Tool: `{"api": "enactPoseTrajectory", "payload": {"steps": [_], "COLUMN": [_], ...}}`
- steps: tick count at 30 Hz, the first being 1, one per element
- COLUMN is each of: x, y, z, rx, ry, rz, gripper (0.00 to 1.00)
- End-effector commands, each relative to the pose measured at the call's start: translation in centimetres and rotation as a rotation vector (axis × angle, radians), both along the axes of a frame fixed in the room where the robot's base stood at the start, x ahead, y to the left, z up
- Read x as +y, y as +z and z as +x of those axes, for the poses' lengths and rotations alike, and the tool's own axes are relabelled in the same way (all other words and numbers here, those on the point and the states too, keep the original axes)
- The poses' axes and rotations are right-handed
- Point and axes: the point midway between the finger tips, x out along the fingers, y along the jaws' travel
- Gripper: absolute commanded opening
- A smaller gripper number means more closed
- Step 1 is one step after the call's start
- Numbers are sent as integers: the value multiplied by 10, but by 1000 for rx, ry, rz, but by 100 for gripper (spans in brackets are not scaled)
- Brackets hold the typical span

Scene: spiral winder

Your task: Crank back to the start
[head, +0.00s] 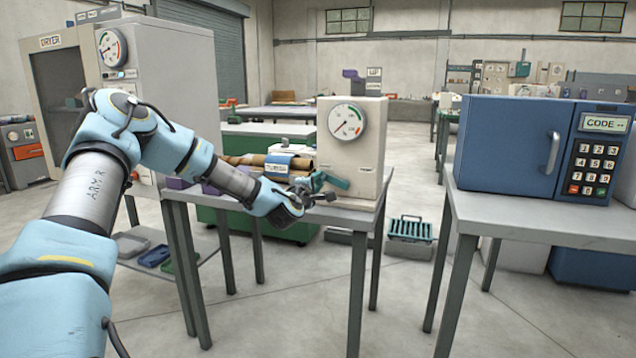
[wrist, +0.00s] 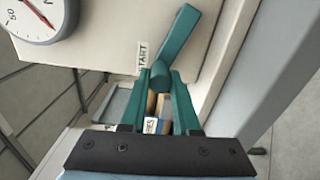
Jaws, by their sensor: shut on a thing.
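The winder is a cream box (head: 358,160) with a round dial (head: 346,121) on its front, standing at the end of a grey table. A teal crank (head: 333,180) is low on its front. In the wrist view the crank arm (wrist: 182,36) slants up to the right from its round knob (wrist: 160,76). My gripper (head: 312,190) is shut on this knob, with the teal fingers (wrist: 165,92) on both sides of it. A small label reading START (wrist: 142,57) is on the box left of the crank. The dial (wrist: 32,18) is cut off in the wrist view.
A grey table (head: 345,216) bears the winder, with brown rolls (head: 255,160) behind my gripper. A blue safe with a keypad (head: 515,145) stands on another table at the right. A dryer (head: 165,60) stands at the left.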

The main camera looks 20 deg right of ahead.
Motion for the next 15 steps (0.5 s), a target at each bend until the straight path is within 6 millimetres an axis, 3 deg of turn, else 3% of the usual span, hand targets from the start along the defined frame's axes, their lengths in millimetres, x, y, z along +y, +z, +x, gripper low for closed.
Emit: {"api": "enactPoseTrajectory", "payload": {"steps": [4, 5, 12, 15], "x": [0, 0, 0, 0], "y": [-1, -1, -1, 0], "z": [0, 0, 0, 0], "rx": [1, 1, 0, -1], "ry": [0, 0, 0, 0], "rz": [2, 2, 1, 1], "gripper": [0, 33, 60, 60]}}
